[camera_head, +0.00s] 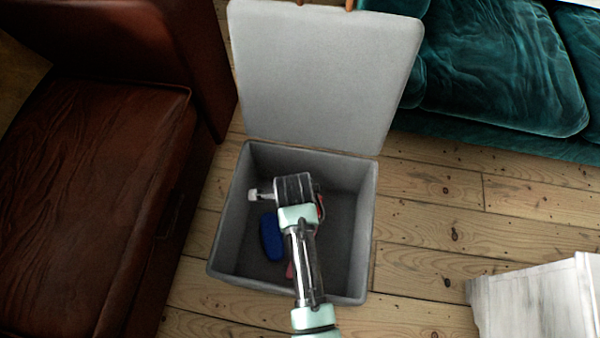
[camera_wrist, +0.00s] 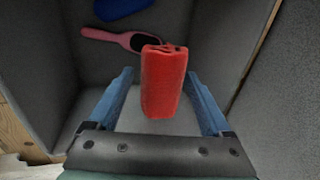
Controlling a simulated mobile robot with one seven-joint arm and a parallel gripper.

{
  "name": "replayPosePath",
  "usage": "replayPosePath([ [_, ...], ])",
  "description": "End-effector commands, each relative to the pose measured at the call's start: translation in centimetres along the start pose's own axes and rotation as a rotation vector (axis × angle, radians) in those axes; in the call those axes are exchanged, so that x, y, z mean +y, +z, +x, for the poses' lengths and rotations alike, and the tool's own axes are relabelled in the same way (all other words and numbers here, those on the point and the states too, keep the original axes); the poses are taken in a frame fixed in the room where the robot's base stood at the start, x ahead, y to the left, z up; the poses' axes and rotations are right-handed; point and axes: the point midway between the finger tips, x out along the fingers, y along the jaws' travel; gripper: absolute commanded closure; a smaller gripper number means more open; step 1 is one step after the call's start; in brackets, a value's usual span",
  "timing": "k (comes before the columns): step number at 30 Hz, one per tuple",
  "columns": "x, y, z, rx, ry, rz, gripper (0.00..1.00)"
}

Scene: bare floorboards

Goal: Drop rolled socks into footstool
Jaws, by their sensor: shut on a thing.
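The grey footstool (camera_head: 215,240) stands open on the floor, its lid (camera_head: 325,75) raised at the back. My gripper (camera_wrist: 160,76) is shut on a red roll, the rolled socks (camera_wrist: 163,90), which sits upright between the blue fingers in the wrist view. In the head view my wrist is over the footstool's opening and hides most of the gripper; only a sliver of the red socks (camera_head: 320,207) shows. The footstool's inside (camera_wrist: 222,45) lies below the socks in the wrist view, apart from them as far as I can tell.
Inside the footstool lie a blue roll (camera_head: 270,237) and a pink hairbrush (camera_wrist: 115,38). A brown leather seat (camera_head: 90,200) is close on the left. A teal sofa (camera_head: 500,65) is at the back right, a white piece of furniture (camera_head: 535,300) at the front right. Bare floorboards lie between.

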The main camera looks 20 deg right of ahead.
Motion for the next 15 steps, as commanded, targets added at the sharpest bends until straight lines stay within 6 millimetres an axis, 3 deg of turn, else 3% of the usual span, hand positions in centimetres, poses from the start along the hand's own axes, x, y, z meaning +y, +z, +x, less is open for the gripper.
replayPosePath([
  [1,0.29,0.0,1.13,0.0,0.0,0.0,0.7],
  [4,0.44,0.0,1.69,0.0,0.0,0.0,0.7],
  [14,0.44,-0.01,1.67,0.0,0.0,0.0,0.7],
  [15,0.44,-0.01,1.67,0.0,0.0,0.0,0.09],
])
